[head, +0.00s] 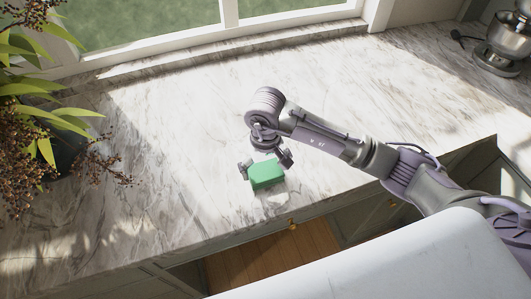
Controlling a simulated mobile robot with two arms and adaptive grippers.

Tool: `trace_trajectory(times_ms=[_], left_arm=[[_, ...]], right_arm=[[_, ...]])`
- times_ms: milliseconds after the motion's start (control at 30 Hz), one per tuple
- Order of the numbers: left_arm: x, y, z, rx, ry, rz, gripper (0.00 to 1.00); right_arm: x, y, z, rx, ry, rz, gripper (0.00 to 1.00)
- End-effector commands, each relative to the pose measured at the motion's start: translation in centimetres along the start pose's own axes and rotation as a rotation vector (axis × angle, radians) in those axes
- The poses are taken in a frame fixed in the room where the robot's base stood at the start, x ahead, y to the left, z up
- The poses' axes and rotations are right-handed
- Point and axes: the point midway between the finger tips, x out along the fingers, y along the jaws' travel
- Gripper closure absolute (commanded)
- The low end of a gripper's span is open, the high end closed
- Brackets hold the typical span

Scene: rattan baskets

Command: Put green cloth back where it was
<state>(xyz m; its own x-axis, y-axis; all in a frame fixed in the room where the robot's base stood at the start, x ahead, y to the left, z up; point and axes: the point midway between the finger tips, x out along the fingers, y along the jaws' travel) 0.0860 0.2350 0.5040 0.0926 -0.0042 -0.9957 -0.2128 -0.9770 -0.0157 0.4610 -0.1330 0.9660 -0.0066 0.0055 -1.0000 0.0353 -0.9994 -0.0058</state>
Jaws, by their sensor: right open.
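The green cloth (267,176) shows as a small, bright green, block-like bundle on the marble counter, close to its front edge. My right gripper (265,163) reaches in from the right and points down at the cloth. Its fingers are open, one at the left and one at the right of the cloth's far side. I cannot tell whether they touch it. My left gripper is not in view.
The marble counter (170,135) is mostly clear around the cloth. A potted plant (65,150) stands at the left. A stand mixer with a metal bowl (505,45) is at the far right. A window (160,25) runs behind. Cabinets with a brass knob (292,224) are below the edge.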

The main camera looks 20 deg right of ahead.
Motion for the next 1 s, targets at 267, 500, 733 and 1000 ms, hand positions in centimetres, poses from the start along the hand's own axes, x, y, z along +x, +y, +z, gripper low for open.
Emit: trace_trajectory(times_ms=[267,500,733,1000], left_arm=[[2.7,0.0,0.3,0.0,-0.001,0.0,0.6],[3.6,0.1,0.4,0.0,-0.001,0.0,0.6],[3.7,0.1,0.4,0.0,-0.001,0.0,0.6],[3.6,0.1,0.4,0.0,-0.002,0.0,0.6]], right_arm=[[-5.7,0.1,-0.2,-0.001,0.009,0.002,0.0],[-9.7,0.0,-0.1,0.0,0.004,0.001,0.0],[-10.8,0.0,0.0,0.0,0.0,0.001,0.0],[-10.8,0.0,0.0,0.001,0.0,0.001,0.0]])
